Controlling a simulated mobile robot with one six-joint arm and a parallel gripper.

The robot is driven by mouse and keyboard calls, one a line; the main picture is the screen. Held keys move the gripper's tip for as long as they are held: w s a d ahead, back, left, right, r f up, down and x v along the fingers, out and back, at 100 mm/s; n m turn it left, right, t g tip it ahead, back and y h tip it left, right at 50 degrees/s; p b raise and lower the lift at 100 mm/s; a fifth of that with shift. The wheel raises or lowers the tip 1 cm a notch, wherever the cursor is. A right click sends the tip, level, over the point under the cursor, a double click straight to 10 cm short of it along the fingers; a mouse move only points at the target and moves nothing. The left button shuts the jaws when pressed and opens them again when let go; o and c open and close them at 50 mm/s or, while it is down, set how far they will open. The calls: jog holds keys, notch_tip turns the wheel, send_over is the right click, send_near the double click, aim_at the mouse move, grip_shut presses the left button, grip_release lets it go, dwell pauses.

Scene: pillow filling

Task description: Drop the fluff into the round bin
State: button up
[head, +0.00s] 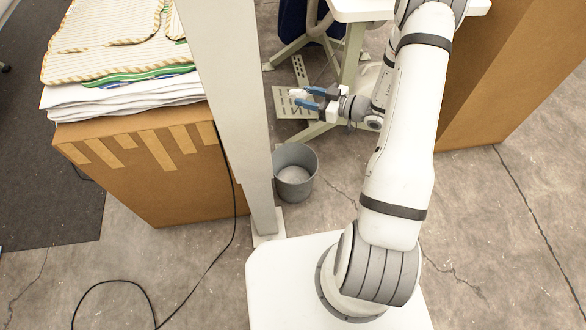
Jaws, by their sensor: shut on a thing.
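My gripper (317,98) has blue fingers and points left in the head view. It is shut on a small piece of white fluff (299,93) that shows at the fingertips. The round bin (280,163) is grey and stands upright on the floor, below my gripper in the picture. Something pale lies inside the bin. My gripper is in the air above and beyond the bin, and the fluff does not touch it.
A cardboard box (150,185) with stacked white and striped fabric (120,60) stands left of the bin. A white table (365,8) with pale legs is behind my gripper. A black cable (205,265) lies on the concrete floor. Another brown box (500,75) is at right.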

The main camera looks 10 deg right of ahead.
jog(key=shift+w+a+r, duration=0.1)
jog(key=shift+w, duration=0.05)
jog(key=w+d+f+b, duration=0.1)
jog(key=w+f+b, duration=0.2)
jog(key=f+b, duration=1.1)
jog(key=w+f+b, duration=0.4)
jog(key=f+b, duration=1)
jog(key=f, duration=0.5)
jog(key=w+d+f+b, duration=0.1)
jog(key=w+f+b, duration=0.2)
jog(key=f+b, duration=1.2)
notch_tip(320, 180, down, 2)
jog(key=shift+w+d, duration=0.2)
jog(key=shift+d, duration=0.1)
jog(key=o, duration=1)
